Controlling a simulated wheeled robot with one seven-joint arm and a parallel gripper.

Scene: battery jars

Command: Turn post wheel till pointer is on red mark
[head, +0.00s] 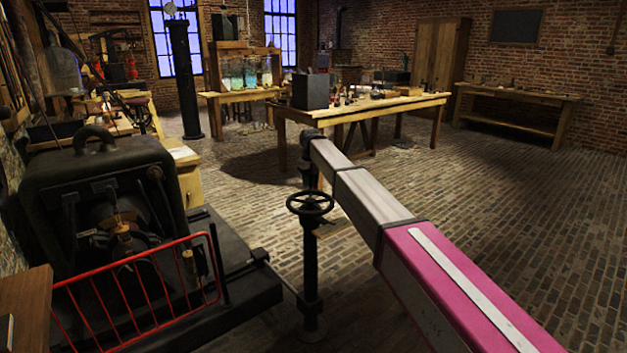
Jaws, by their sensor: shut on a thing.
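The post wheel (310,204) is a dark, spoked handwheel lying level on top of a dark upright post (310,265), low in the middle of the head view. My arm reaches in from the lower right, and its dark end hangs down behind the wheel. My gripper (309,187) is at the far side of the wheel's rim, small and dark, and appears shut on it. Its fingers are hard to make out. I cannot make out the pointer or the red mark.
A large dark machine (105,190) with a red railing (140,285) stands left of the post. A wooden table (370,108) with several small items is beyond. Open brick floor (490,210) lies to the right.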

